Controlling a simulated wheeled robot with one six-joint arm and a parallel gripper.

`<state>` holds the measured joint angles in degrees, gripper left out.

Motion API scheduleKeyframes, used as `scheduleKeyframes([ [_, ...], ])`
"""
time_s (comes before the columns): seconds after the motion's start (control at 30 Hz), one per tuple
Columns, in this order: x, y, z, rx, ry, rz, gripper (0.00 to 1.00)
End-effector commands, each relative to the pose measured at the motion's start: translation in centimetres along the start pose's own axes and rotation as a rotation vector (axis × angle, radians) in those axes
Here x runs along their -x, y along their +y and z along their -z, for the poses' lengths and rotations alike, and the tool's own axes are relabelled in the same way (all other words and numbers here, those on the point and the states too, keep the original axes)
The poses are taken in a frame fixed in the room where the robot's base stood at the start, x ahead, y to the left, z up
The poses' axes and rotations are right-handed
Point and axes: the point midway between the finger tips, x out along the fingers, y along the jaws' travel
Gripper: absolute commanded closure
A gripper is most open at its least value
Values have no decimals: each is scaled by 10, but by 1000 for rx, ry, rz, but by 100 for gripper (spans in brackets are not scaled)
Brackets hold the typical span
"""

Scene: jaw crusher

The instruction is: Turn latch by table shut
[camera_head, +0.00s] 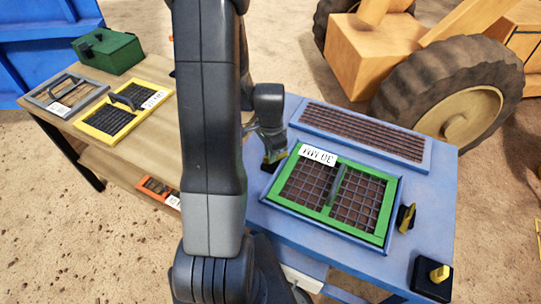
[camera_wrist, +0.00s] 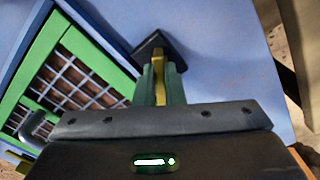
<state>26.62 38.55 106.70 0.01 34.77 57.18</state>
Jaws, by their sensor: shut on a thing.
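The latch by the table has a yellow handle (camera_wrist: 158,62) on a dark base (camera_wrist: 150,43), on the blue machine top left of the green-framed grate. My gripper (camera_wrist: 161,84) is shut on the yellow handle, with one finger on each side. In the head view my gripper (camera_head: 273,145) reaches down to the latch (camera_head: 271,162), which is partly hidden by the fingers. The green-framed screen (camera_head: 376,233) lies in the recess of the blue machine (camera_head: 300,238), with a white label at its top left.
A second yellow and black latch (camera_head: 406,218) stands right of the screen. A black box with a yellow knob (camera_head: 437,273) is at the front right corner. The wooden table (camera_head: 130,140) at left holds a yellow screen (camera_head: 108,122), a grey screen (camera_head: 63,97) and a green box (camera_head: 107,52).

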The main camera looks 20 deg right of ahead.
Motion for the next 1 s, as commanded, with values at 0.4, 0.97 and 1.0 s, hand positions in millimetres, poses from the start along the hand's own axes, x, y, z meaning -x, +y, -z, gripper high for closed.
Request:
scheduleKeyframes([
  [0.4,-1,-1,1,-392,2,4,100],
  [0.97,0,-1,1,-850,1,3,100],
  [1.0,0,-1,1,-872,1,3,100],
])
